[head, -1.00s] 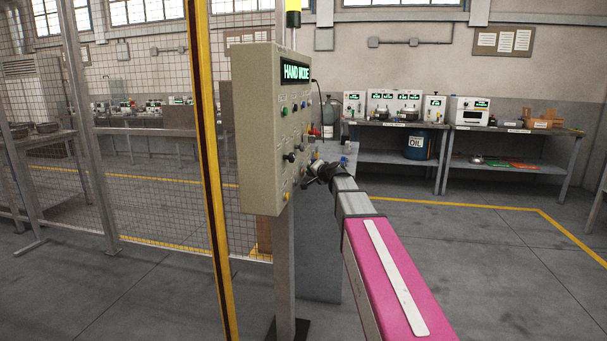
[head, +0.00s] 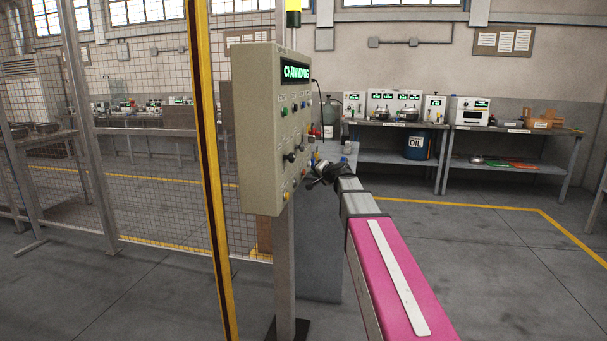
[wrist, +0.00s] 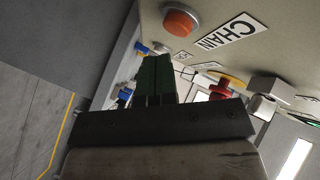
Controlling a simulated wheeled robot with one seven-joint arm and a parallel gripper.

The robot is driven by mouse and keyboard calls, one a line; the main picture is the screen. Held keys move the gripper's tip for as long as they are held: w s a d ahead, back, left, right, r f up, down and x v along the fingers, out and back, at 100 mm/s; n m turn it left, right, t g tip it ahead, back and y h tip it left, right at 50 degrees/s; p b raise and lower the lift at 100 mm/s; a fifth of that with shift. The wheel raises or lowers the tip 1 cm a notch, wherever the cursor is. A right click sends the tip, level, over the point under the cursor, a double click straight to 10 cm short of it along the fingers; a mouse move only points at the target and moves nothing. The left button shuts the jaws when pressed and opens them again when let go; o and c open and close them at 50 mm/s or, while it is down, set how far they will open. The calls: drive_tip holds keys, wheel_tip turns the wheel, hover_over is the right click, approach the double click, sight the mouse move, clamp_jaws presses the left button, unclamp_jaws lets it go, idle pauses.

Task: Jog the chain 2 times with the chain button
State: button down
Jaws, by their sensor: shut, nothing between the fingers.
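The control panel (head: 258,130) is a beige box on a post, and its green display (head: 296,71) reads what looks like "CHAIN MOVING". In the wrist view, the round orange button (wrist: 180,22) sits beside a white label (wrist: 227,34) reading "CHAIN". My gripper (head: 312,183) is by the lower right of the panel face. In the wrist view its dark green fingers (wrist: 155,78) are together with nothing between them, and they look apart from the orange button. I cannot tell for sure which button in the head view is the chain one.
A yellow fence post (head: 212,170) with mesh stands left of the panel. Workbenches (head: 390,126) with devices and a blue oil drum (head: 417,145) stand along the back wall. A red knob (wrist: 222,90) and other controls lie beyond my fingers. The floor at right is clear.

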drive_tip(key=d, duration=0.2)
drive_tip(key=s+d, duration=0.2)
drive_tip(key=d, duration=0.1)
drive_tip(key=shift+d, duration=0.3)
idle(0.6)
drive_tip(key=s+a+f+n+g+h, duration=0.25)
drive_tip(key=s+f+g, duration=0.25)
drive_tip(key=s+f, duration=0.8)
drive_tip(key=s+a+f+n+g+h, duration=0.1)
drive_tip(key=s+a+f+n+g, duration=0.3)
drive_tip(key=s+f, duration=0.9)
drive_tip(key=s+d+f+g+h, duration=0.3)
drive_tip(key=s+f+g, duration=0.1)
drive_tip(key=s+f, duration=0.5)
drive_tip(key=shift+s+d+f+g+h, duration=0.3)
drive_tip(key=shift+s+f+h, duration=0.1)
drive_tip(key=shift+s, duration=0.15)
drive_tip(key=shift+m, duration=0.25)
